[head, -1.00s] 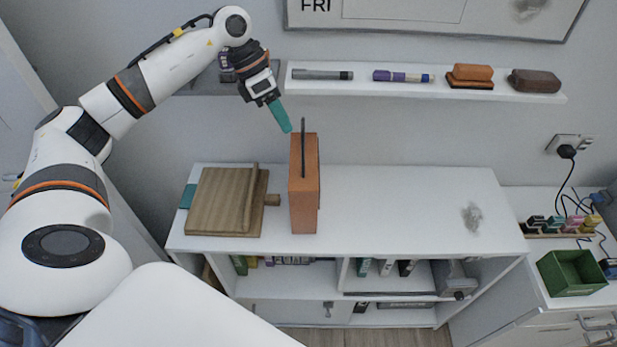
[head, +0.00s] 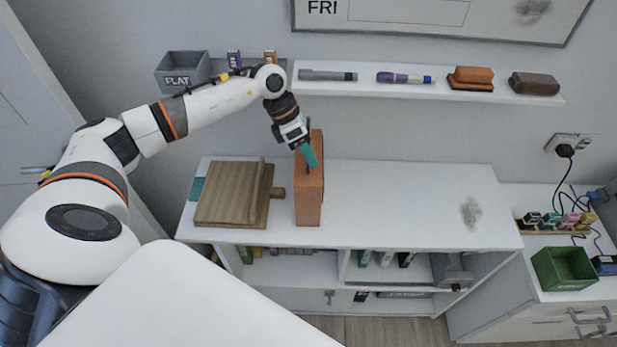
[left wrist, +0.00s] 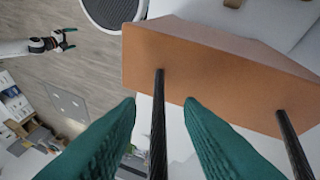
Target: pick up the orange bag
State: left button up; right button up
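The orange bag (head: 309,195) stands upright on the white shelf desk, with a thin black handle (head: 309,130) at its top. My left gripper (head: 308,155) is over the top of the bag, pointing down. In the left wrist view its teal fingers (left wrist: 160,104) are open. One black handle strap (left wrist: 158,120) passes between them with a gap on each side. The bag's orange top (left wrist: 215,75) lies just beyond the fingertips. My right gripper (left wrist: 68,39) shows small at the upper left of the left wrist view, open and empty, away from the bag.
A wooden board piece (head: 232,195) lies left of the bag. A wall shelf (head: 430,90) with markers and erasers runs behind, and a grey box (head: 183,71) is at its left. The desk top (head: 400,200) right of the bag is clear except a grey smudge. A green bin (head: 565,268) is far right.

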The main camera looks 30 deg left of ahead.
pick_arm(q)
grip_shut()
jog(key=shift+r, duration=0.15)
dwell(1.1)
